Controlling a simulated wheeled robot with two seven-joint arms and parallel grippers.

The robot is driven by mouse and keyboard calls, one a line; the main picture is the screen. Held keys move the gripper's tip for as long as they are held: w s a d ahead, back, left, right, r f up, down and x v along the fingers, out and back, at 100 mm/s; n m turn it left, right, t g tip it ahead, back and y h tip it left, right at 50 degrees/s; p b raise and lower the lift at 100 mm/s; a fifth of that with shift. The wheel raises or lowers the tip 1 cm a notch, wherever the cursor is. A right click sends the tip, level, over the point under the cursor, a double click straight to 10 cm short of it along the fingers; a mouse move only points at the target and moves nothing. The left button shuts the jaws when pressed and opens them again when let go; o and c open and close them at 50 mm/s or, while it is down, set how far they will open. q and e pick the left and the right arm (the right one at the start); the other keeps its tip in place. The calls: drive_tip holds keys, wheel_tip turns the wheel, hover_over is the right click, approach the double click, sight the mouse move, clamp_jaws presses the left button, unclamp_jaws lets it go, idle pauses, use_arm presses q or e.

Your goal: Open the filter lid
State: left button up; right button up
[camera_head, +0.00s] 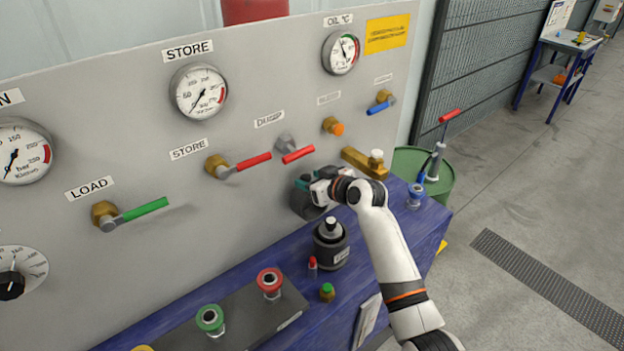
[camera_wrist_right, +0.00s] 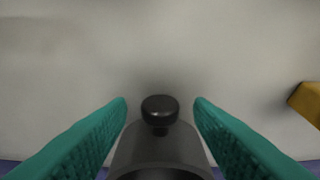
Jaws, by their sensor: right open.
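The filter is a dark grey cylinder (camera_head: 304,207) at the foot of the panel in the head view, mostly hidden by my right gripper (camera_head: 306,184). In the right wrist view, a round black knob (camera_wrist_right: 160,109) stands on a short stem at the grey body (camera_wrist_right: 133,152), whose dark round rim shows at the lower edge. The teal fingers of my right gripper (camera_wrist_right: 160,116) are spread on either side of the knob, with a gap on each side. Whether the lid is shut or ajar I cannot tell. My left gripper is out of view.
Red-handled valves (camera_head: 298,155) project from the panel above. A green drum (camera_head: 436,180) stands beyond the bench end.

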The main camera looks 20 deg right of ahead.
clamp_jaws()
drive_tip(key=s+t+b, duration=0.1)
drive_tip(key=b, duration=0.2)
drive_tip(key=s+d+t+y+b, duration=0.1)
drive_tip(key=s+t+b, duration=0.1)
drive_tip(key=b, duration=0.2)
drive_tip(key=shift+s+d, duration=0.15)
drive_tip(key=shift+s, duration=0.05)
drive_tip(key=shift+r, duration=0.15)
unclamp_jaws()
